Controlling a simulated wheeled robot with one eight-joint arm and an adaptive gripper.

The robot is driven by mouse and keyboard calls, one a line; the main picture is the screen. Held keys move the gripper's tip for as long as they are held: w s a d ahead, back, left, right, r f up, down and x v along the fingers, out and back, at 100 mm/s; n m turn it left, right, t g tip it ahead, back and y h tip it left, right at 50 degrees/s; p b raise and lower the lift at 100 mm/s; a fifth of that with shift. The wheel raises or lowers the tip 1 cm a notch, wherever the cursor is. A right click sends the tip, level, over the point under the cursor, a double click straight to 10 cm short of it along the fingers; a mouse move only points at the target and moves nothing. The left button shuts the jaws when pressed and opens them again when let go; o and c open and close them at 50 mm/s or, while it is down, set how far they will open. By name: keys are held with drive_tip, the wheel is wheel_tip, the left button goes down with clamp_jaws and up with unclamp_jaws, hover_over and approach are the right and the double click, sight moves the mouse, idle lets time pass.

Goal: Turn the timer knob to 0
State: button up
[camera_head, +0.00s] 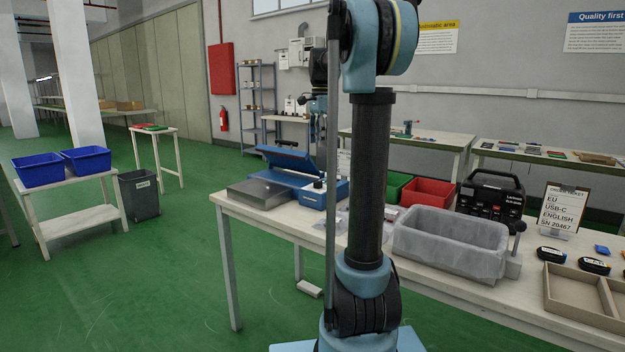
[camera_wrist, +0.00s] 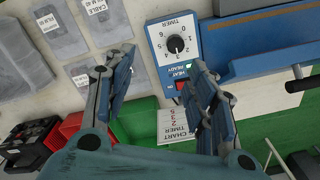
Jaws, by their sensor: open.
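The timer knob (camera_wrist: 176,44) is a round black dial on a white panel of a blue control box (camera_wrist: 153,53). In the wrist view the panel lettering is upside down, with a 0 near the top of the dial. I cannot tell surely where the knob's mark points. My gripper (camera_wrist: 164,64) is open and empty, one finger on each side of the picture, with the knob beyond the gap and apart from both fingers. In the head view the blue heat machine (camera_head: 289,158) stands on the table; the gripper is not clear there.
Bagged parts (camera_wrist: 65,36) lie to the left. A red bin (camera_head: 427,192), a grey translucent tub (camera_head: 450,243) and a black case (camera_head: 490,197) stand right of the machine. A metal block (camera_head: 258,193) sits left.

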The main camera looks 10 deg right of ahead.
sight(318, 181)
drive_tip(key=w+m, duration=0.1)
drive_tip(key=w, duration=0.3)
wheel_tip(318, 181, down, 17)
drive_tip(key=shift+r, duration=0.15)
idle(0.4)
drive_tip(key=c, duration=1.1)
